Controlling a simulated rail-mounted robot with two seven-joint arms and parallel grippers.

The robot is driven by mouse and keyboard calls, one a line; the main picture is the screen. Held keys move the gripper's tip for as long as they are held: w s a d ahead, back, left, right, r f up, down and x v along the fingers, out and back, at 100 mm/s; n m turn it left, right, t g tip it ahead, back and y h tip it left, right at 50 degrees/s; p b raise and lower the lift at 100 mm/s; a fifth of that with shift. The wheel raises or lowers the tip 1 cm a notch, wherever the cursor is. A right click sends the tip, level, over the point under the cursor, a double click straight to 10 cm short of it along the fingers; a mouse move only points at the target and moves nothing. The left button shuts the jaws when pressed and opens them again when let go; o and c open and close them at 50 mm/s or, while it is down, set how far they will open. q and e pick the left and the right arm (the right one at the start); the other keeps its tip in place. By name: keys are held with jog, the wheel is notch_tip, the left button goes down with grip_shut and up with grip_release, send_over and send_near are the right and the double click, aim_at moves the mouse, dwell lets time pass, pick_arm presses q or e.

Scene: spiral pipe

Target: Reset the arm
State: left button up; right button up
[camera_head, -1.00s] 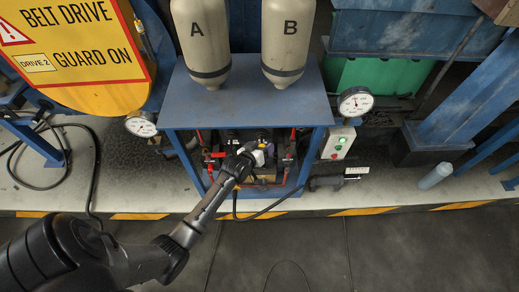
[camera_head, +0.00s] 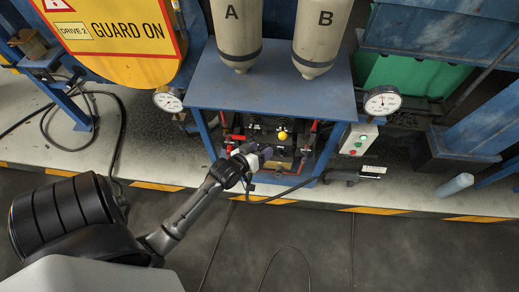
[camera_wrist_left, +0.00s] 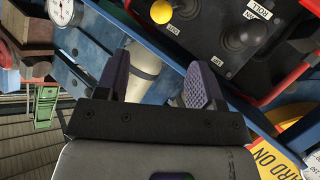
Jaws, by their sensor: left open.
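My left arm comes in from the lower left in the head view. Its gripper (camera_head: 262,154) is in front of the lower part of the blue stand, apart from the yellow knob (camera_head: 282,135). In the left wrist view the two purple-padded fingers (camera_wrist_left: 165,88) are spread with nothing gripped between them. A pale cylinder shows beyond them. The yellow knob is at the top of that view (camera_wrist_left: 161,11), on a dark control panel (camera_wrist_left: 215,40) with a black knob beside it. My right gripper is in neither view.
A blue stand (camera_head: 270,82) carries tanks A (camera_head: 236,30) and B (camera_head: 322,35). Red-handled valves flank the panel. A loose bottle (camera_head: 454,186) lies at right. The dark floor in front is clear apart from thin lines.

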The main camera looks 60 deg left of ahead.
pick_arm(q)
jog(key=shift+s, duration=0.1)
dwell(0.7)
jog(key=s+d+m+g+h, duration=0.3)
jog(key=s+d+m+g, duration=0.65)
jog(key=s+d, duration=0.85)
notch_tip(320, 180, up, 27)
jog(key=s+a+p, duration=0.1)
jog(key=a+p, duration=0.1)
jog(key=p, duration=2.4)
jog(key=shift+s+a+p, duration=0.15)
jog(key=shift+s+p, duration=0.1)
jog(key=shift+p, duration=0.15)
